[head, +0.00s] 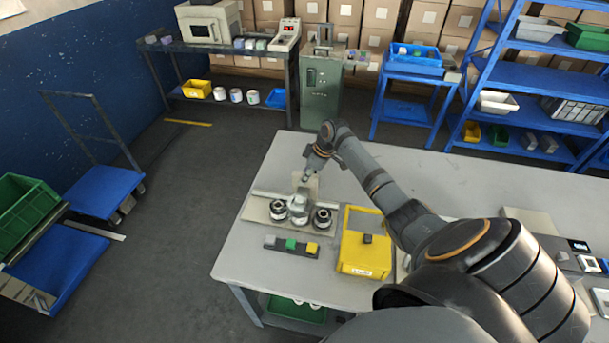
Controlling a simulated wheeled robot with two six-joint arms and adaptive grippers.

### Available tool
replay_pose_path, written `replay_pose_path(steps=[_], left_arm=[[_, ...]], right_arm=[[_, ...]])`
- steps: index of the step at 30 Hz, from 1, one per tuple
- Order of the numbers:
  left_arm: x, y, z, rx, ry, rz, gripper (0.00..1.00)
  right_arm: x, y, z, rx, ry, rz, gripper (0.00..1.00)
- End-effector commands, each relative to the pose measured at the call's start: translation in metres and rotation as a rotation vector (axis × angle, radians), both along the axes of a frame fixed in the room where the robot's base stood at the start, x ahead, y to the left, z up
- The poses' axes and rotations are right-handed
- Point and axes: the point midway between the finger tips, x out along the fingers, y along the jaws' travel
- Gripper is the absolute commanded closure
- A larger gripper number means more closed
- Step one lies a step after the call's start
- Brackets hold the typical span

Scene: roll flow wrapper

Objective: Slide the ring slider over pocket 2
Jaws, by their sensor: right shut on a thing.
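The flow-wrapper fixture, a beige base plate (262,208), lies on the near left part of the grey table. Two dark round pockets or rollers with light centres stand on it, one on the left (278,210) and one on the right (322,219). A pale rounded piece (299,203) sits between them. My right gripper (306,177) reaches down at the back of the fixture, shut on a small part that looks like the ring slider. The fingers and arm largely hide that part, and pocket numbers are too small to read. My left gripper is out of view.
A yellow bin (352,252) stands right of the fixture, under my right arm. A dark strip with grey, green and yellow blocks (291,245) lies in front. The table (245,262) is bare at its front left corner. Small devices lie far right.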

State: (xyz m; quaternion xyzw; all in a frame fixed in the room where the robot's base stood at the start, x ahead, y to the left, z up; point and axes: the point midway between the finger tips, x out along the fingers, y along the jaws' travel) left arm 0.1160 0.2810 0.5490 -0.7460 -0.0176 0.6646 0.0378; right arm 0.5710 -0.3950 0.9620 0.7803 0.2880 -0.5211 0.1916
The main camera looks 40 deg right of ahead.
Motion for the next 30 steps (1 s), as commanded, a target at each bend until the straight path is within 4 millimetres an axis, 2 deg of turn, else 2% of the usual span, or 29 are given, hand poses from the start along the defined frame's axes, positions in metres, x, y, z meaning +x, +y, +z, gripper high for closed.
replay_pose_path(steps=[4, 5, 10, 20, 23, 30], left_arm=[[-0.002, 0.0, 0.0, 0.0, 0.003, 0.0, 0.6], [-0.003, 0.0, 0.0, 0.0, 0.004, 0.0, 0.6], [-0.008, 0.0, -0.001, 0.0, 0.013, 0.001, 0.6], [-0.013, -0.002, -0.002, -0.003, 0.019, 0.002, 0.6], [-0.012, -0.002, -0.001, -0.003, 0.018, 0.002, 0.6], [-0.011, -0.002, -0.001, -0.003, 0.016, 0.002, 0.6]], right_arm=[[0.0, 0.0, 0.0, -0.002, -0.001, 0.0, 1.0], [0.0, -0.001, 0.0, -0.002, -0.001, 0.0, 0.78], [0.0, 0.0, 0.0, -0.002, 0.0, 0.001, 0.57], [-0.001, -0.002, 0.004, -0.002, -0.001, 0.0, 0.57], [-0.005, -0.006, 0.017, -0.006, -0.002, 0.001, 0.57], [-0.022, -0.021, 0.071, -0.008, -0.002, 0.001, 0.57]])
